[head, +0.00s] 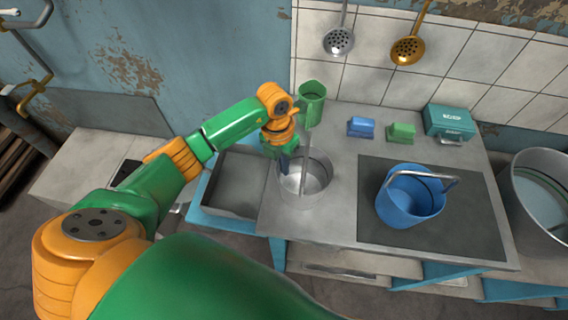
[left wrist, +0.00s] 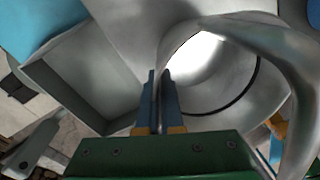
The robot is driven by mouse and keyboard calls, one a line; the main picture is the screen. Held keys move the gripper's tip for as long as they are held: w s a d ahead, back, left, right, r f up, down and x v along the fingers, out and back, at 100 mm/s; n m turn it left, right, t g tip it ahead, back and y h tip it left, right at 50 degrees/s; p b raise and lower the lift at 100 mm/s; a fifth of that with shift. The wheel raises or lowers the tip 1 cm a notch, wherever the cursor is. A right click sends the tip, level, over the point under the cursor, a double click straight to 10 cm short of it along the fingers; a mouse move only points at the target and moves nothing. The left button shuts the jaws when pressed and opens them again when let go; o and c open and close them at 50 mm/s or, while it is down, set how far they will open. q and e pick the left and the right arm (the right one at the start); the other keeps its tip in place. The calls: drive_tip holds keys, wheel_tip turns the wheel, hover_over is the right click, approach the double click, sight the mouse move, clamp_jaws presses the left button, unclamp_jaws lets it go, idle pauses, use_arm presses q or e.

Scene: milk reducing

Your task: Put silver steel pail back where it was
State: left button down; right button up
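The silver steel pail (head: 313,187) is at the middle of the grey counter, just right of the sink basin, and looks upright. Its handle stands up above the rim. My left gripper (head: 284,163) is at the pail's left rim, pointing down. In the left wrist view the two fingers of my left gripper (left wrist: 158,98) are close together, with the thin rim of the pail (left wrist: 207,85) running between them. The pail's handle (left wrist: 285,60) curves past on the right there. Whether the pail's base touches the counter is unclear. My right gripper is in neither view.
A blue pail (head: 408,200) stands on the dark mat (head: 470,230) to the right. The sink basin (head: 236,180) is at left; a large pot (head: 540,200) is far right.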

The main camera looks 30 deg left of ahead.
use_arm(q)
drive_tip(key=c, duration=1.5)
unclamp_jaws()
drive_tip(key=shift+f, duration=0.15)
drive_tip(key=o, duration=0.4)
drive_tip(key=shift+r, duration=0.25)
drive_tip(key=r, duration=0.4)
drive_tip(key=r+b, duration=0.1)
drive_tip(key=r, duration=0.3)
drive_tip(key=a+r, duration=0.1)
drive_tip(key=r, duration=0.3)
drive_tip(key=shift+b, duration=0.3)
drive_tip(key=shift+f, duration=0.15)
